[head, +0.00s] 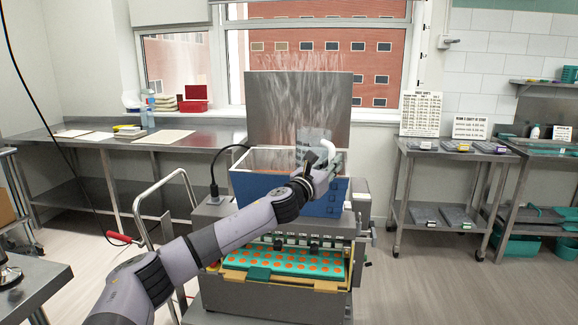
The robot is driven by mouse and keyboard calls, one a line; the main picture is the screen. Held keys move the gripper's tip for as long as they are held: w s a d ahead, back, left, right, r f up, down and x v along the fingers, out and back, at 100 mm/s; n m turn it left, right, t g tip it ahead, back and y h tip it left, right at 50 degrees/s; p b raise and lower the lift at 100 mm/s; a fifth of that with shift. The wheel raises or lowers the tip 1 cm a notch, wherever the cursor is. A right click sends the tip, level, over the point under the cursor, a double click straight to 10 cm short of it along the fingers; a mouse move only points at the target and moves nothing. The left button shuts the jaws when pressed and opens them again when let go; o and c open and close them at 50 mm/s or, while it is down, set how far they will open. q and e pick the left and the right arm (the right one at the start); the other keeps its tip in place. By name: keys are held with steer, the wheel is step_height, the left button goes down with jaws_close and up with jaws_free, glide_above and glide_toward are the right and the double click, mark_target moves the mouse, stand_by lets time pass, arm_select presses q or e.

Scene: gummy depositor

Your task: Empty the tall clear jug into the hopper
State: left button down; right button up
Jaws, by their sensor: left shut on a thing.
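The clear jug (311,138) is faint and see-through, above the right part of the hopper. Its tilt and contents are hard to make out. The hopper (325,204) is a blue box with a white rim and open top, mounted on the depositor machine. My left arm reaches in from the lower left across the machine. My left gripper (327,165) is at the hopper's right end, shut on the jug; the fingers are partly hidden by my wrist. My right gripper is not in view.
Pale wisps like steam rise above the hopper before a raised grey panel (290,95). A teal mould tray (285,263) with orange cavities sits below in the machine. A steel counter (150,139) is behind left; steel carts (455,157) stand right. Floor between machine and carts is clear.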

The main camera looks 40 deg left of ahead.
mark_target(332, 150)
arm_select(q)
step_height(332, 150, up, 4)
steer(key=p, duration=0.3)
steer(key=shift+f, duration=0.1)
steer(key=shift+r+p, duration=0.3)
steer(key=shift+p, duration=0.15)
steer(key=shift+s+d+f, duration=0.1)
steer(key=shift+s+d, duration=0.1)
steer(key=s+d, duration=0.5)
steer(key=shift+s+p, duration=0.3)
steer(key=shift+s, duration=0.1)
